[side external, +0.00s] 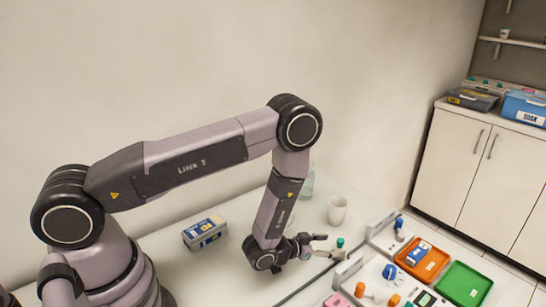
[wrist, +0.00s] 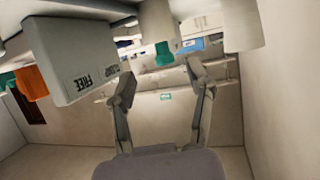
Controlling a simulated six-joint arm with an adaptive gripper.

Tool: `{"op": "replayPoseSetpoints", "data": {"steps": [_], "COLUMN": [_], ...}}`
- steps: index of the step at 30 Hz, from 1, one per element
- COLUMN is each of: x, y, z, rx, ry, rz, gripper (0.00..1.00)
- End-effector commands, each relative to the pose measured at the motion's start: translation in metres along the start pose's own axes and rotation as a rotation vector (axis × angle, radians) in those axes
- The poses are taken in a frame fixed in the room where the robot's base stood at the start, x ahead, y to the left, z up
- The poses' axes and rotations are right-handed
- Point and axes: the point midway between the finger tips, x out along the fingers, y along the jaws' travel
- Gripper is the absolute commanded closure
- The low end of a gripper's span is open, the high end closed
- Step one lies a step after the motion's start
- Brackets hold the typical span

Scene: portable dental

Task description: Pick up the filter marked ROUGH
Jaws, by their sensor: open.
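No label reading ROUGH is legible in either view, so I cannot tell which thing is that filter. My gripper (side external: 325,246) is open beside a small teal-topped piece (side external: 340,243) at the dental unit's left end. In the wrist view, which looks upside down, the open fingers (wrist: 163,78) have nothing between their tips. A teal piece (wrist: 164,56) under a pale cylinder shows beyond the fingertips. I cannot tell how far off it is.
A pale box (wrist: 85,68) with inverted lettering hangs close to the left finger. An orange tray (side external: 436,265) and a green tray (side external: 465,284) lie at right. A white cup (side external: 337,210) stands behind my gripper. A blue-and-grey box (side external: 205,233) sits left, with bare table between.

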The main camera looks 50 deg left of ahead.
Motion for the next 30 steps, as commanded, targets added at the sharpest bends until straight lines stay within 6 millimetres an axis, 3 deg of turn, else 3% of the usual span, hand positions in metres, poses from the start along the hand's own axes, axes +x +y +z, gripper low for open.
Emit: {"op": "replayPoseSetpoints", "data": {"steps": [9, 17, 30], "x": [0.043, 0.046, 0.046], "y": [-0.004, -0.004, -0.004], "z": [-0.001, 0.0, -0.001], "rx": [0.0, 0.0, 0.0], "ry": [0.002, 0.0, 0.0], "rz": [0.0, 0.0, 0.0], "gripper": [0.47, 0.47, 1.0]}}
